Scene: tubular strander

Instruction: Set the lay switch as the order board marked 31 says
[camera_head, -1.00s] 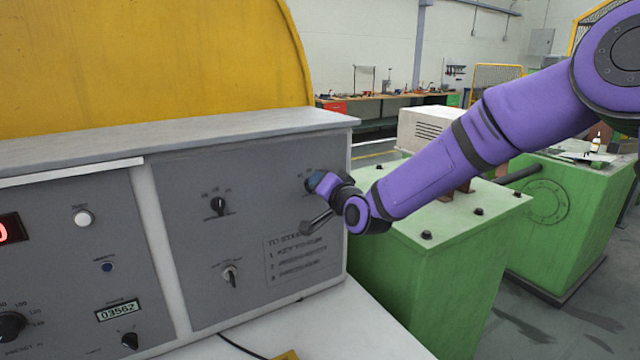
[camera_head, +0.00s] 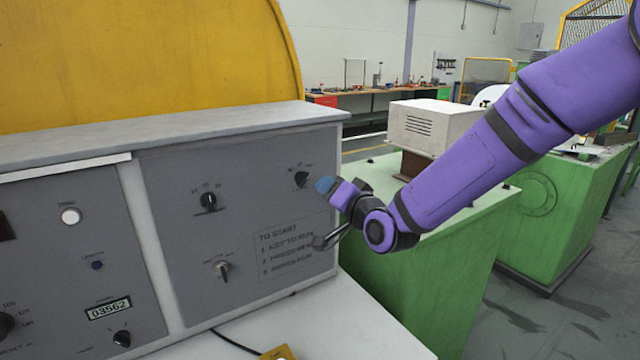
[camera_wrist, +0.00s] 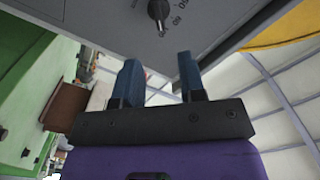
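The grey control panel carries several black knobs: one at upper left (camera_head: 209,201), one at upper right (camera_head: 301,179) and a selector (camera_head: 222,270) below. Their small labels are too blurred in the head view to tell which is the lay switch. My gripper (camera_head: 325,184) is just right of the upper right knob, apart from it. In the wrist view my gripper (camera_wrist: 158,75) has its two blue fingers spread with nothing between them. A black knob (camera_wrist: 158,10) is beyond the fingertips, its pointer toward them; its printed labels are partly cut off. No order board marked 31 shows.
The left panel (camera_head: 75,260) has a white button, a blue button and a counter reading 03562. A white ledge (camera_head: 290,325) with a black cable runs below. Green machine housings (camera_head: 440,260) stand right, under my arm. A yellow guard (camera_head: 130,60) is behind.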

